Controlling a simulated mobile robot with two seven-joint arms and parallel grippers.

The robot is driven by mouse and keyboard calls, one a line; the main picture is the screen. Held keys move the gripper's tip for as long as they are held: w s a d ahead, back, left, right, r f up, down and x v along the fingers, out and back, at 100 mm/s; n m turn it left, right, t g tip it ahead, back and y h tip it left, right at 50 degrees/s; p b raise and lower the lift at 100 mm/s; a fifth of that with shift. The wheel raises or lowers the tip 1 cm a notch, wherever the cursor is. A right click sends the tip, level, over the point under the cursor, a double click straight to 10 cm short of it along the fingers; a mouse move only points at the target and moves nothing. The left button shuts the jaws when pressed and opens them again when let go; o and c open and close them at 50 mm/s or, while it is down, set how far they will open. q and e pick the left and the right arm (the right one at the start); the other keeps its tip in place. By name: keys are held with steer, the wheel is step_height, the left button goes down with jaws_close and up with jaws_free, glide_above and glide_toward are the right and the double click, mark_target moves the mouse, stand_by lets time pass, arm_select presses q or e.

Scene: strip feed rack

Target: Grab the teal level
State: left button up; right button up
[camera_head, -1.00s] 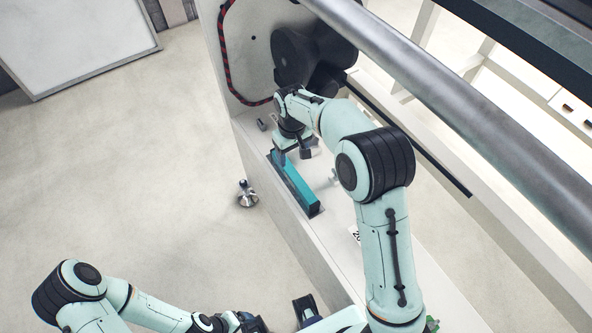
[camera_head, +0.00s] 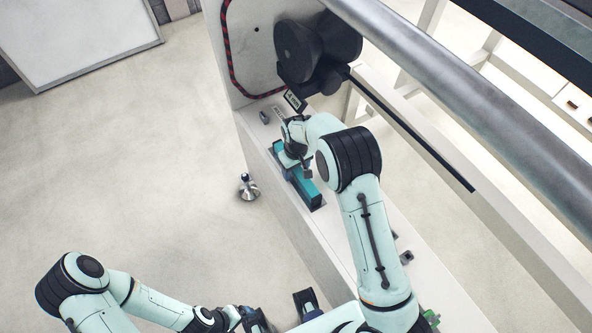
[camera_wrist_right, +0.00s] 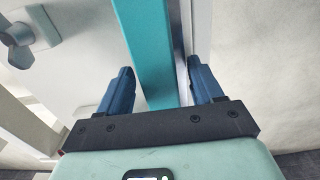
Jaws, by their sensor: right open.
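The teal level (camera_head: 309,192) is a long teal bar lying on the white ledge (camera_head: 344,251) of the machine. In the right wrist view the level (camera_wrist_right: 146,45) runs lengthwise between the two blue fingers. My right gripper (camera_head: 294,163) is over the far part of the level in the head view, partly hidden by its own wrist. The right wrist view shows the gripper (camera_wrist_right: 163,75) open, one finger on each side of the level, with a gap on both sides. My left gripper (camera_head: 252,320) is low at the bottom edge, partly cut off; its jaws are unclear.
Black rollers (camera_head: 318,50) stand beyond the level, and a long metal bar (camera_head: 450,95) crosses at upper right. A small tag (camera_head: 294,101) stands near the rollers. Open floor lies left of the ledge.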

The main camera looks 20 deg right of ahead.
jaws_close()
steer(key=shift+r, duration=0.1)
